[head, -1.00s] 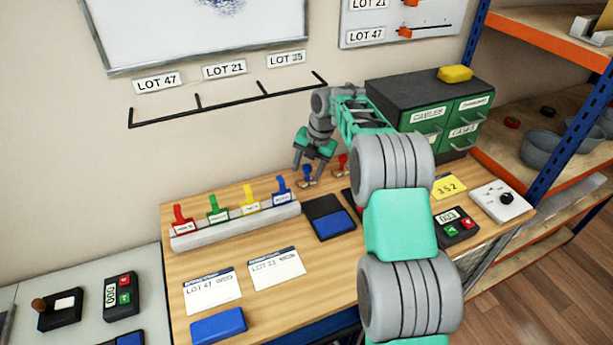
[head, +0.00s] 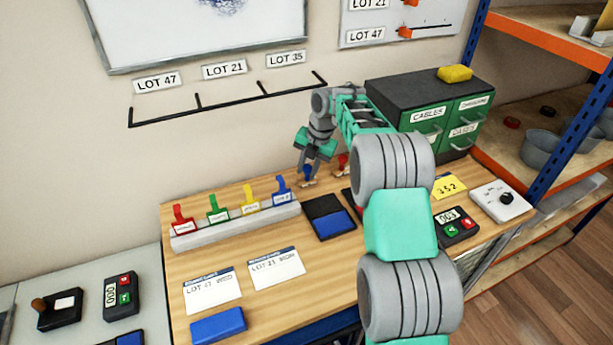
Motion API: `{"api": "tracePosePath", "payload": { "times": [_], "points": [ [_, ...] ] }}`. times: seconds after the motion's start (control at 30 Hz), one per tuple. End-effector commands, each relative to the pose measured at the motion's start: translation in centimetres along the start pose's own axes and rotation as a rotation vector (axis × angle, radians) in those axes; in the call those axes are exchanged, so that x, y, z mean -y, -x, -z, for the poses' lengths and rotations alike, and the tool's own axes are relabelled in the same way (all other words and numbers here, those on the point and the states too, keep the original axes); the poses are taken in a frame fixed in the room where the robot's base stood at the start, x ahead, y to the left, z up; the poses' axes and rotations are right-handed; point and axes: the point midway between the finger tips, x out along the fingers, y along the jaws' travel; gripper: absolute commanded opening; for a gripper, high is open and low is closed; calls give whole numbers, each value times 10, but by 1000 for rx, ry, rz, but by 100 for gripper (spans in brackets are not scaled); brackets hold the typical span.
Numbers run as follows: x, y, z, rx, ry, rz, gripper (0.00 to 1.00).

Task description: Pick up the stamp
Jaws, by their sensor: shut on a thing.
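A small stamp with a blue handle (head: 307,170) stands on the wooden table near its back edge, right of the rack. My gripper (head: 308,172) points down over it and is shut on its handle, with the fingers covering part of it. The stamp's base (head: 308,183) shows just below the fingertips and appears to rest on the table. A second stamp with a red handle (head: 343,162) stands just to the right, partly hidden by my arm.
A grey rack (head: 236,226) holds several coloured tags. An open ink pad (head: 331,222) lies in front of the gripper. Two lot cards (head: 212,291) and a blue block (head: 218,325) lie nearer. My arm hides the table's middle right; a green cabinet (head: 432,119) stands behind.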

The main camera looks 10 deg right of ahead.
Motion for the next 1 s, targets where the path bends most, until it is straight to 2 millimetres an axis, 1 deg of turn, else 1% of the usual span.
{"api": "tracePosePath", "payload": {
  "times": [0.17,0.27,0.37,0.4,0.47,0.63,0.67,0.7,0.8,0.9,1.0],
  "points": [
    [-1,2,0,1,0,-1,0],
    [-2,9,0,1,1,-1,0],
    [-6,24,-2,4,1,-3,0],
    [-6,32,-1,4,1,-2,0],
    [2,47,5,5,-1,-3,0],
    [24,103,24,6,-2,-2,0],
    [33,104,30,4,-4,-1,0],
    [43,111,36,4,-4,-1,0],
    [62,130,49,4,-3,-1,0],
    [75,143,59,2,-1,-1,0],
    [84,151,65,0,-1,-1,0]
  ]
}}
